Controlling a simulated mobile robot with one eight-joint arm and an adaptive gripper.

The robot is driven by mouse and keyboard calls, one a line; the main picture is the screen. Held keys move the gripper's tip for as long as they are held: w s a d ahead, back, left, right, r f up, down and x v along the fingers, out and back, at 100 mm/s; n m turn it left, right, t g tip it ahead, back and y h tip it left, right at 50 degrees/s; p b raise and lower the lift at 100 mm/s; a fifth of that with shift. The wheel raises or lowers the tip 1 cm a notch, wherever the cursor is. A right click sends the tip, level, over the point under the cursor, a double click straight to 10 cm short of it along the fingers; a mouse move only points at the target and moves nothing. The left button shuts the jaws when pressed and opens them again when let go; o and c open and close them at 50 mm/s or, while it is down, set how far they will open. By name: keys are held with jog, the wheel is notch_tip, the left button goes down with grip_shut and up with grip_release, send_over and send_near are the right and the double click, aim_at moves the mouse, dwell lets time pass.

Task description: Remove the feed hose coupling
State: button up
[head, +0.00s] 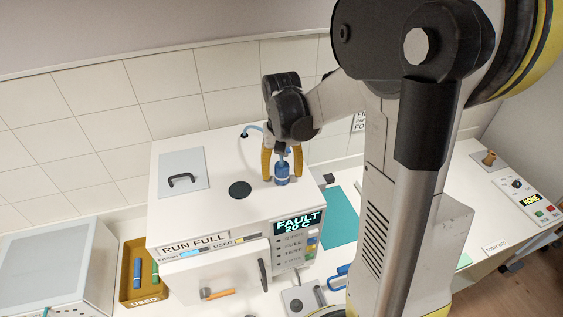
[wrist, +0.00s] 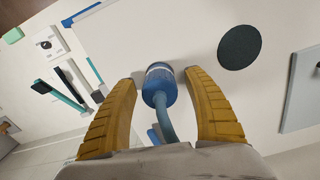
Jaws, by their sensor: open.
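The blue feed hose coupling (head: 282,172) stands on top of the white machine (head: 215,205), near its right side. In the wrist view the coupling (wrist: 158,84) shows as a blue ribbed cylinder with a light blue hose (wrist: 166,122) running from it towards the gripper palm. My gripper (head: 281,178) is over it, pointing down, with the yellow fingers one on each side. In the wrist view the fingers (wrist: 160,80) are apart, with a gap to the coupling on both sides. The coupling's base is partly hidden.
The machine top also has a dark round disc (head: 240,190) and a grey lid with a black handle (head: 183,175). The machine's display (head: 297,224) reads FAULT 20 C. A yellow tray marked USED (head: 143,292) stands at left. A teal mat (head: 341,222) lies at right.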

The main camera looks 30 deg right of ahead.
aim_at(282, 164)
jog(key=shift+f, duration=0.1)
jog(key=c, duration=1.3)
jog(key=o, duration=0.3)
jog(key=shift+c, duration=1.4)
jog(key=shift+r, duration=0.2)
jog(key=shift+r+p, duration=1.05)
jog(key=shift+r, duration=0.55)
